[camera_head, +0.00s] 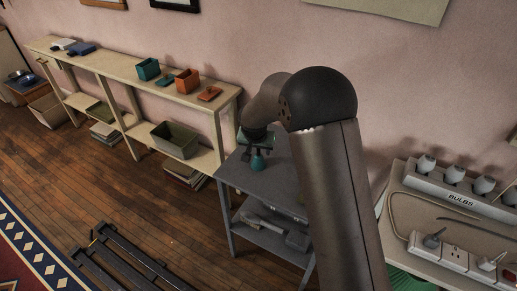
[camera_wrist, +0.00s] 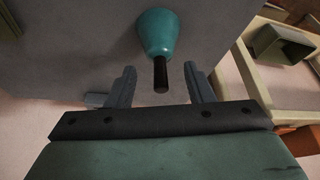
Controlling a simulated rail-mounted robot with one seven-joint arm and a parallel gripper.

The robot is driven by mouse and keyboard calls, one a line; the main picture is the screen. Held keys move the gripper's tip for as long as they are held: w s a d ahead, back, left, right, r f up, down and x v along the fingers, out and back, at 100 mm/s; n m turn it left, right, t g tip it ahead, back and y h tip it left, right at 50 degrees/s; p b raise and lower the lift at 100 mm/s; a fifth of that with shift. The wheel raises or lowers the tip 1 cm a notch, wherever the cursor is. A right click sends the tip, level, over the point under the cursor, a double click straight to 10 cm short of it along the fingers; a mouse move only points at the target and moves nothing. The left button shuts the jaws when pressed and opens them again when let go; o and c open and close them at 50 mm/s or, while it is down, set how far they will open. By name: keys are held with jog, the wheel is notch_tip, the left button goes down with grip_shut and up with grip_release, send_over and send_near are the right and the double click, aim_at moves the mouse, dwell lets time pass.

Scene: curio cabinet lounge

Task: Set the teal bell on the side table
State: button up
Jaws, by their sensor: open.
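The teal bell (camera_head: 257,163) stands on the grey side table (camera_head: 236,179), close to its left part. In the wrist view the bell (camera_wrist: 157,30) shows its teal body against the grey table top (camera_wrist: 85,55), with its dark handle pointing toward my gripper. My gripper (camera_wrist: 160,70) is open, with one finger on each side of the handle's end and a gap on both sides. In the head view my gripper (camera_head: 257,147) is just above the bell, partly hidden by my arm.
A long cream shelf (camera_head: 122,69) along the wall, left of the table, holds teal and orange boxes (camera_head: 187,80) and a green bin (camera_head: 175,140). The table's lower shelf holds a grey object (camera_head: 265,226). At right, another surface carries a bulb rack (camera_head: 455,190) and power strip (camera_head: 455,257).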

jog(key=d+v, duration=0.1)
jog(key=v, duration=1.1)
jog(key=s+d+r+n+g, duration=0.1)
jog(key=s+d+r+g, duration=0.2)
jog(key=s+d, duration=1.2)
jog(key=s+d+f+n+g+y, duration=0.1)
jog(key=s+d+f, duration=0.1)
jog(key=s, duration=1.5)
jog(key=shift+s+d+f, duration=0.15)
jog(key=shift+d+f, duration=0.05)
jog(key=shift+f, duration=0.05)
